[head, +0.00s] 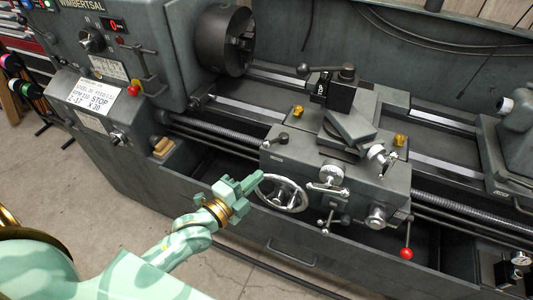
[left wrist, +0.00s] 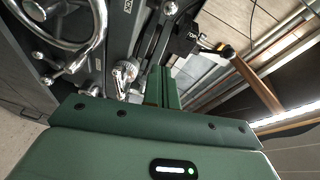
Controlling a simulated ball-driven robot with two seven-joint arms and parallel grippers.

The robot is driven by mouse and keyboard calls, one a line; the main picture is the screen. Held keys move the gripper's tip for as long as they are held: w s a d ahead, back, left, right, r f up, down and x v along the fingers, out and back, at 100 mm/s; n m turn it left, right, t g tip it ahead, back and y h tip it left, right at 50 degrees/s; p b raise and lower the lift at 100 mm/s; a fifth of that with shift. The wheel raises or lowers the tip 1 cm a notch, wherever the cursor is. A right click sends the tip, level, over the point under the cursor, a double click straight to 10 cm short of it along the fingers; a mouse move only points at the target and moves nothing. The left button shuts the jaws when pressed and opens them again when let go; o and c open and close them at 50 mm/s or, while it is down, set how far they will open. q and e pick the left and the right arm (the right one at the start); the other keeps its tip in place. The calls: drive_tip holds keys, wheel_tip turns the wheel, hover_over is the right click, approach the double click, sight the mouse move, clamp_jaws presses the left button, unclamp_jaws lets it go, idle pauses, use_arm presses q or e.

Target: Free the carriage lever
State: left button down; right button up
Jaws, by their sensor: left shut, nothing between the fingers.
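The lathe carriage (head: 300,150) stands across the bed in the middle of the head view. Its front carries a chrome handwheel (head: 283,194), a small chrome crank (head: 331,182), a ball-ended lever (head: 326,222) and a red-knobbed lever (head: 406,252) at the lower right. I cannot tell which one the task calls the carriage lever. My left gripper (head: 258,178) is shut and empty, close to the handwheel's upper left rim; contact is unclear. In the left wrist view its shut fingers (left wrist: 161,86) point up, with the handwheel (left wrist: 72,25) at upper left.
The chuck (head: 224,40) and headstock (head: 60,55) are left of the carriage, the tailstock (head: 508,140) right. A wooden block (head: 162,147) lies left of the carriage. The tool post (head: 333,92) rises above it. A brown handle (left wrist: 257,82) shows in the left wrist view.

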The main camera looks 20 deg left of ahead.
sight(276, 141)
use_arm(q)
drive_tip(key=w+f+b, duration=0.1)
drive_tip(key=w, duration=0.9)
drive_tip(key=shift+a+b, duration=0.3)
drive_tip(key=shift+a, duration=0.1)
drive_tip(key=shift+s+a, duration=0.1)
drive_tip(key=shift+a, duration=0.1)
